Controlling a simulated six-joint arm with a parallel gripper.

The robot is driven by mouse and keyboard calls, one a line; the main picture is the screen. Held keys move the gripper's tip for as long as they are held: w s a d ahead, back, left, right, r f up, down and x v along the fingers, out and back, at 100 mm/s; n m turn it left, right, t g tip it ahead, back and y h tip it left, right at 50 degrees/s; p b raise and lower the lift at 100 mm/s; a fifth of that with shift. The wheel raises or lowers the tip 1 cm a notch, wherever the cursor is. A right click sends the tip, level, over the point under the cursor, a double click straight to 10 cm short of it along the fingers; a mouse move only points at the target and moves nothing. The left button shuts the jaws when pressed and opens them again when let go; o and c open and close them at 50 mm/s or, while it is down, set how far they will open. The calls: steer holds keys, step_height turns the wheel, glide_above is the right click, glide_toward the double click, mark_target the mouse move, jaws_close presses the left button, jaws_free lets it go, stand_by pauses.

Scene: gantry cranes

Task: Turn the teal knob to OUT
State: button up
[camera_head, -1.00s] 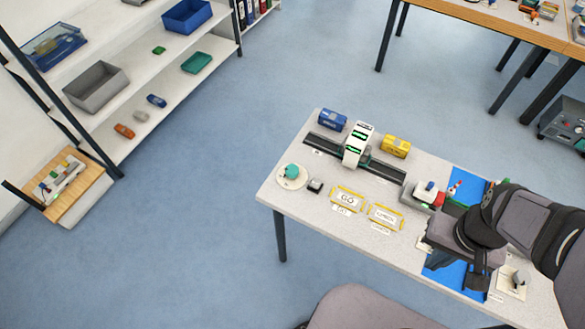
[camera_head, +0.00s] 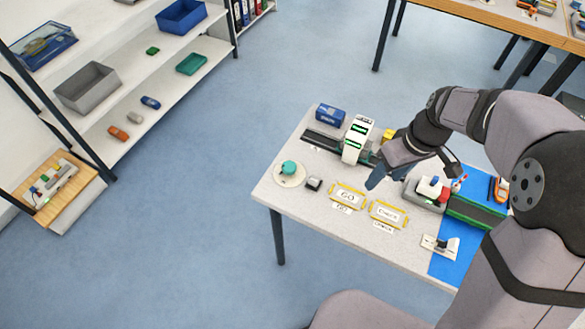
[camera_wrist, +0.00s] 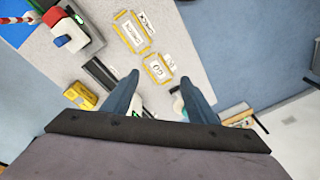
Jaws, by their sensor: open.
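The teal knob (camera_head: 289,167) sits on a round white dial (camera_head: 287,178) at the table's left end. The dial's markings and the knob's pointing are too small to read. My gripper (camera_head: 375,182) is above the middle of the table, to the right of the knob and apart from it. In the wrist view its two fingers (camera_wrist: 160,84) are spread with nothing held between them. A bit of white and teal (camera_wrist: 177,104) shows beside the right finger, mostly hidden; I cannot tell whether it is the knob.
A white gantry crane (camera_head: 356,140) stands on a dark rail behind the knob, near a blue box (camera_head: 330,114). A small dark button (camera_head: 313,184) and a yellow-edged GO plate (camera_head: 347,195) lie between knob and gripper. A blue mat (camera_head: 450,262) covers the right side.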

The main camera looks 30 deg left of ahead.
steer(key=w+a+f+n+y+b, duration=0.1)
steer(key=w+a+f+n+b, duration=0.15)
steer(key=a, duration=0.45)
steer(key=w+a+f+n+b, duration=0.1)
steer(key=a+f+n, duration=0.25)
steer(key=a, duration=0.45)
steer(key=n+g+y, duration=0.1)
steer(key=n, duration=0.4)
glide_toward(290, 166)
steer(key=shift+p+x, duration=0.85)
steer(key=shift+x, duration=3.25)
steer(key=shift+w, duration=0.1)
steer(key=c, duration=1.1)
